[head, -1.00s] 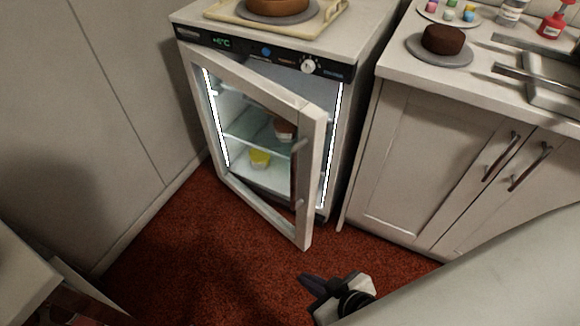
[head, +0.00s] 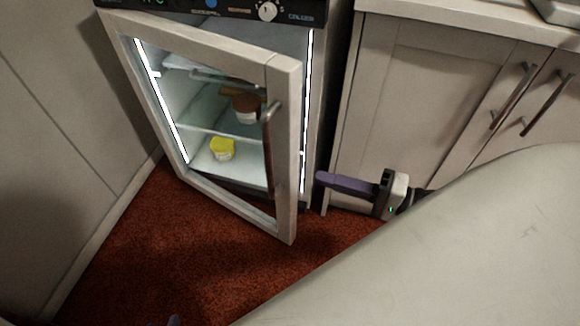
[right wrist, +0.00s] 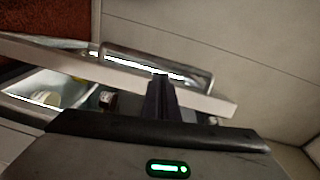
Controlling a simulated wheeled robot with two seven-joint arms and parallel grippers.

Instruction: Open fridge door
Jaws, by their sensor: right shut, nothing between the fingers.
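The fridge door (head: 284,150), a pale frame around glass, stands ajar, with its free edge swung out toward me. Its bar handle (head: 268,150) is on the front near that edge. My right gripper (head: 322,179) is shut and empty, pointing left just right of the door's free edge, by the opening. In the right wrist view its dark fingers (right wrist: 161,92) overlap the door frame (right wrist: 60,58), with the handle (right wrist: 140,60) beyond; contact is unclear. Only a purple tip, likely my left gripper (head: 174,321), shows at the bottom edge.
Inside the lit fridge are a yellow-topped tub (head: 222,149) and a brown-and-white jar (head: 245,108) on shelves. A cabinet (head: 410,90) with bar handles stands to the right, a wall (head: 50,130) to the left. The red carpet (head: 190,260) before the door is clear.

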